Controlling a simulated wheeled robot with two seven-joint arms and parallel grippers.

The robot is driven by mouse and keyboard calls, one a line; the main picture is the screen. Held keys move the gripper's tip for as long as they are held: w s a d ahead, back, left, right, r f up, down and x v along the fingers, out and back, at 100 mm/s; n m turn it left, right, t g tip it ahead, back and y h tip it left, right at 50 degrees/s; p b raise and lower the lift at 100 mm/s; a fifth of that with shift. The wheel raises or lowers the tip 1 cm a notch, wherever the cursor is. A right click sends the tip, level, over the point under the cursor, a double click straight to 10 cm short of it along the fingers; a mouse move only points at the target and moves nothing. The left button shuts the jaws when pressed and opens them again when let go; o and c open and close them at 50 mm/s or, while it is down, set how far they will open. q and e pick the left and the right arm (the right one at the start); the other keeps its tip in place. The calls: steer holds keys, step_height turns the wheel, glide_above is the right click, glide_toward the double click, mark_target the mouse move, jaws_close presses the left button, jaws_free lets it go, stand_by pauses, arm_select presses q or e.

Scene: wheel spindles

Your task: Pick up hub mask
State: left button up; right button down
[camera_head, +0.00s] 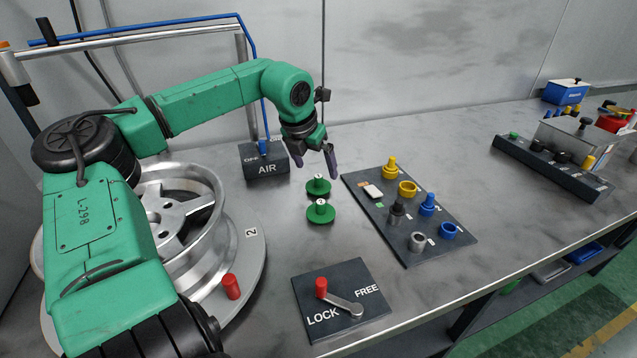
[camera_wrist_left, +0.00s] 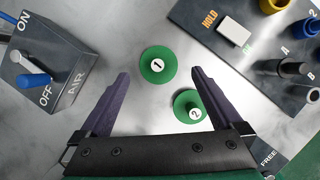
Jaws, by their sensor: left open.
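Two green hub masks stand on the grey bench, each a round disc with a knob. The farther mask, numbered 1 (camera_head: 318,187), also shows in the left wrist view (camera_wrist_left: 150,74). The nearer mask, numbered 2 (camera_head: 320,213), shows in the left wrist view (camera_wrist_left: 181,113) beside the right-hand finger. My left gripper (camera_head: 316,168) is open and empty, pointing down above the masks. In the left wrist view, mask 1 lies between the fingertips of the gripper (camera_wrist_left: 161,74). My right gripper is out of view.
The AIR switch box (camera_head: 266,166) stands behind. A dark plate (camera_head: 416,197) with coloured spindle parts lies to the right, and the LOCK/FREE lever plate (camera_head: 336,285) in front. A wheel (camera_head: 178,225) on a round plate is at left, partly behind my arm.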

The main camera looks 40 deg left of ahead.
mark_target(318, 176)
arm_select(q)
steer(key=x, duration=0.6)
steer(key=shift+a+p, duration=0.2)
steer(key=shift+p, duration=0.2)
steer(key=c, duration=1.2)
steer(key=shift+o, duration=0.2)
steer(key=shift+r, duration=0.1)
step_height(318, 176, up, 20)
steer(key=shift+d, duration=0.1)
